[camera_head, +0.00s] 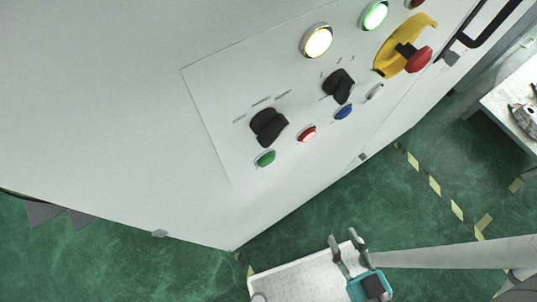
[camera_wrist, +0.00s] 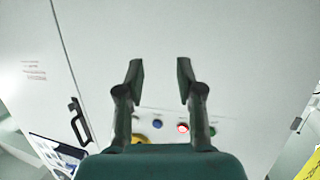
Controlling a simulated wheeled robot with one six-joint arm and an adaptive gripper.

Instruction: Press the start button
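A grey-white cabinet carries a control panel (camera_head: 215,115). Along the panel's lower edge in the head view is a row of small buttons: green (camera_head: 266,158), lit red (camera_head: 307,133), blue (camera_head: 343,112) and white (camera_head: 375,92). No readable label tells which one is the start button; the green one is at the left end of the row. My gripper (camera_head: 344,243) is low in the head view, below and apart from the panel. In the wrist view my gripper (camera_wrist: 159,68) is open and empty; the green button (camera_wrist: 212,131) shows just right of the right finger.
Two black rotary switches (camera_head: 339,85) sit above the buttons. A red emergency stop (camera_head: 418,60) on a yellow plate, a lit yellow lamp (camera_head: 317,41) and a green lamp (camera_head: 375,15) are higher up. A door handle (camera_wrist: 79,121) sticks out. Green floor (camera_head: 150,275) lies below the cabinet.

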